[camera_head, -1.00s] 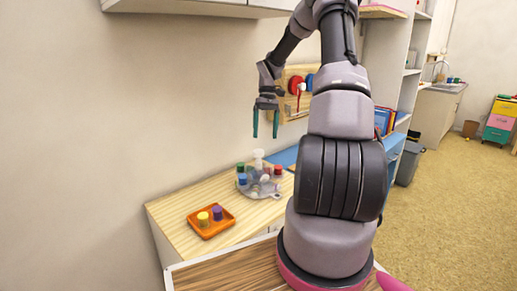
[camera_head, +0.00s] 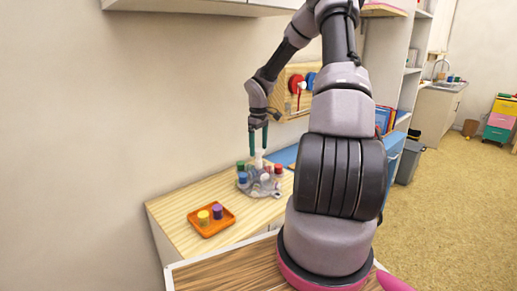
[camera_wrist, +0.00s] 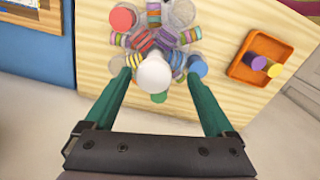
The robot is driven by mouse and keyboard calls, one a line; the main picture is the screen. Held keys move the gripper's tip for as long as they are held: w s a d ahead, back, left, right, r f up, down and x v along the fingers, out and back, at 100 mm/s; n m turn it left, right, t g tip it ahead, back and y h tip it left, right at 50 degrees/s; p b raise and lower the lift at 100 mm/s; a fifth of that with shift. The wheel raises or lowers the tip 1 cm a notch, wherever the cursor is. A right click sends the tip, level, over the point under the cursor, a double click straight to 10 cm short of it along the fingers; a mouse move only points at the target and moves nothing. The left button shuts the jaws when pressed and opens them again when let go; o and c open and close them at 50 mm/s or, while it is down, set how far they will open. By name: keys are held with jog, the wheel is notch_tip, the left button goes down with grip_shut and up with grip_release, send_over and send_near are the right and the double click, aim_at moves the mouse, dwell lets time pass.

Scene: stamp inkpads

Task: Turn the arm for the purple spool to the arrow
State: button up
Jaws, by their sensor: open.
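A round rack (camera_head: 243,188) of stamps or spools with coloured tops stands on the wooden counter. Its tall white centre post (camera_head: 259,155) rises above the tops, and its white top (camera_wrist: 155,74) also shows in the wrist view. In the wrist view, striped coloured stacks (camera_wrist: 143,40) spread out around the post. A purple spool (camera_head: 217,212) sits in an orange tray, and it also shows in the wrist view (camera_wrist: 258,62). My gripper (camera_head: 258,148) is open and points down, its green fingers either side of the post's top in the wrist view (camera_wrist: 158,76). I cannot make out the arrow.
The orange tray (camera_head: 210,229) also holds a yellow spool (camera_head: 203,217). A wooden panel (camera_head: 283,102) with red and blue round parts is on the wall behind my arm. The wall is close to the counter's back edge. The counter (camera_head: 170,215) left of the tray is clear.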

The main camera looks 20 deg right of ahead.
jog(key=shift+f, duration=0.4)
grip_shut()
jog(key=shift+s+a+f+n, duration=0.1)
jog(key=shift+n, duration=0.95)
jog(key=shift+s+a+f+n, duration=0.1)
jog(key=shift+n, duration=0.95)
grip_release()
jog(key=shift+w+r, duration=0.1)
jog(key=shift+r, duration=0.05)
jog(key=shift+d, duration=0.15)
jog(key=shift+w+r, duration=0.1)
jog(key=shift+r, duration=0.05)
